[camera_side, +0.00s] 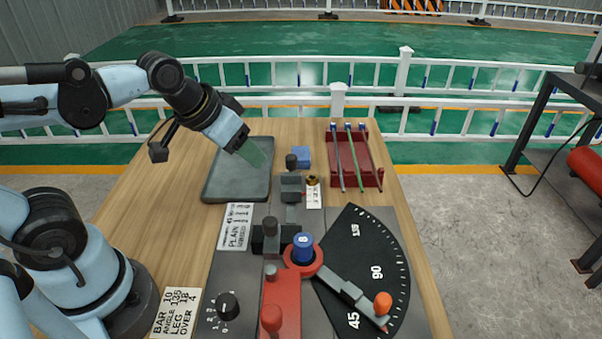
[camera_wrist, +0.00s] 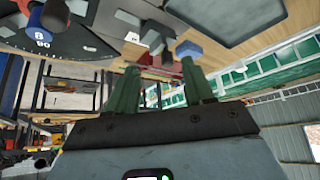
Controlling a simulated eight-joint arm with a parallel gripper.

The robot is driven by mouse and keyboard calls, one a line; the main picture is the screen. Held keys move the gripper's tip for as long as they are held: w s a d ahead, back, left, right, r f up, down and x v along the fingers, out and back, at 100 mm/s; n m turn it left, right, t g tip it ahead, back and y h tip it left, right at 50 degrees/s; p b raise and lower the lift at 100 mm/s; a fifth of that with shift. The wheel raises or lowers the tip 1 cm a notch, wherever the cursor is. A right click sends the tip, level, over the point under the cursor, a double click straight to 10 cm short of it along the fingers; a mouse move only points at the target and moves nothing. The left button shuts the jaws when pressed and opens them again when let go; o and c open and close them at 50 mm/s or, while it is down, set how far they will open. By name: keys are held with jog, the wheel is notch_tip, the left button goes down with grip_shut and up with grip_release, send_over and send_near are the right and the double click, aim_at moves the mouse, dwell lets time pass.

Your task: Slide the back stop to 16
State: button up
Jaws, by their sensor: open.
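What looks like the back stop, a dark grey block with an upright black knob (camera_side: 291,161), stands on a rail behind the bender in the side view. A small white scale strip (camera_side: 313,195) with a brass-coloured piece lies to its right; its marks are too small to read. My gripper (camera_side: 256,155) is above the grey tray, left of the stop and apart from it. Its two green fingers (camera_wrist: 160,85) are spread and empty in the wrist view. The stop's setting cannot be read.
The bender has a blue pin (camera_side: 303,247), a red lever (camera_side: 281,310) and a black angle plate (camera_side: 365,260). A grey tray (camera_side: 215,185), blue block (camera_side: 301,156) and red rod rack (camera_side: 374,170) stand behind. A card (camera_side: 176,313) lies at front left.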

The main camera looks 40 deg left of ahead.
jog(key=w+r+g, duration=0.3)
jog(key=w+r, duration=0.1)
jog(key=w, duration=0.1)
jog(key=g, duration=0.4)
send_near(291, 156)
notch_tip(291, 156, down, 10)
jog(key=shift+s+r, duration=0.15)
dwell(0.4)
grip_shut()
